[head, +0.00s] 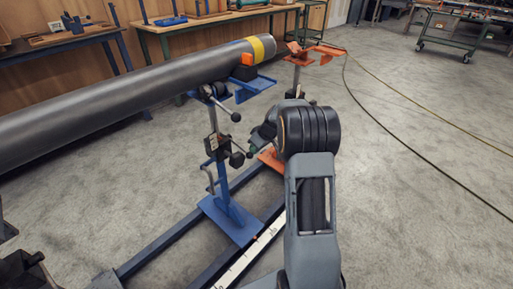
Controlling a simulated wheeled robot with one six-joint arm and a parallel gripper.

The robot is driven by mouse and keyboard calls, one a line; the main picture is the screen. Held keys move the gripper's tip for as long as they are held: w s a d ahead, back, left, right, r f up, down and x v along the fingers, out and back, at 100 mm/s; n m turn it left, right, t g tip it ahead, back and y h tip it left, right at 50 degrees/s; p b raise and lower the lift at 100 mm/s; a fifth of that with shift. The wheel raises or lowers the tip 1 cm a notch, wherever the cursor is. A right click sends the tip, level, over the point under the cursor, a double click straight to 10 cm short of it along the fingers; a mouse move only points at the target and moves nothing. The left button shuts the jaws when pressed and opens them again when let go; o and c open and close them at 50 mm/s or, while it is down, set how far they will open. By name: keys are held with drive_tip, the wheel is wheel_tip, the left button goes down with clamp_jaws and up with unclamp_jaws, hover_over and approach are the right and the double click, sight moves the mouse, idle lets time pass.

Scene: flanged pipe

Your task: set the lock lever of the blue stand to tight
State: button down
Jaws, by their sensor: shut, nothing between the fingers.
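The blue stand (228,205) rises from a blue foot plate, left of my arm in the head view. Its post carries a dark clamp block (213,143). A lever with a black knob (237,160) slants down and right from that block and looks like the lock lever; whether it is tight cannot be told. Another black knob (236,117) sits higher, under the stand's head. My gripper (254,147) is small and partly hidden behind my wrist and arm. It appears shut and empty, just right of the lower knob; contact cannot be made out.
A long grey pipe (110,95) with a yellow band rests on the blue stand's head. An orange stand (296,70) is behind, to the right. Dark floor rails (170,235) run along the stands' feet. Benches line the wall.

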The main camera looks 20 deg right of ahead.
wheel_tip(320, 180, down, 6)
drive_tip(key=b, duration=0.5)
drive_tip(key=shift+w+a+r, duration=0.1)
drive_tip(key=shift+w+r, duration=0.05)
drive_tip(key=shift+r, duration=0.1)
drive_tip(key=s+d+r+p, duration=0.3)
drive_tip(key=s+d+r, duration=0.4)
drive_tip(key=r, duration=0.3)
drive_tip(key=shift+p, duration=0.4)
